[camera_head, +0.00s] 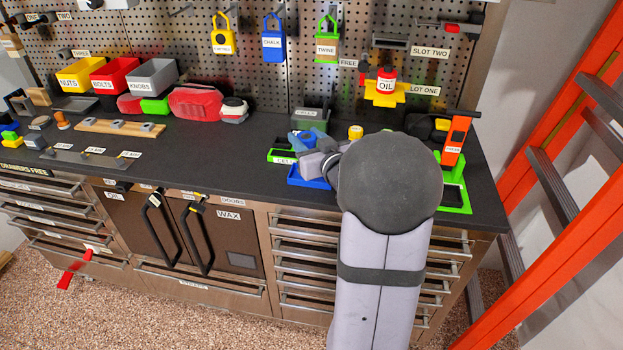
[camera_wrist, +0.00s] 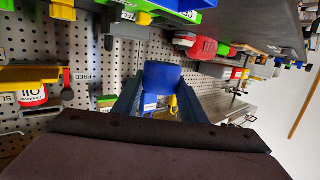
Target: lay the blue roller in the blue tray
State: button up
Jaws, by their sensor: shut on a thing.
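The blue roller (camera_wrist: 162,74) is a short blue cylinder, held between the two fingers of my gripper (camera_wrist: 160,88) in the wrist view. In the head view my gripper (camera_head: 312,147) is shut on the roller (camera_head: 301,136) above the right part of the black worktop. The blue tray (camera_head: 309,183) lies below and in front of it, near the worktop's front edge. My gripper and arm hide much of the tray. I cannot tell how high the roller is above the tray.
A green tray (camera_head: 279,156) is just left of the blue one. A grey bin (camera_head: 310,119) stands behind. A yellow roll (camera_head: 355,132) is behind my wrist.

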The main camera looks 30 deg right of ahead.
jog(key=shift+s+d+r+h, duration=0.25)
jog(key=shift+d+r+h, duration=0.05)
jog(key=shift+d, duration=0.35)
jog(key=shift+f, duration=5)
jog(key=shift+f, duration=0.25)
jog(key=o, duration=1.2)
jog(key=shift+a, duration=0.1)
jog(key=shift+c, duration=0.2)
jog(key=shift+r, duration=0.1)
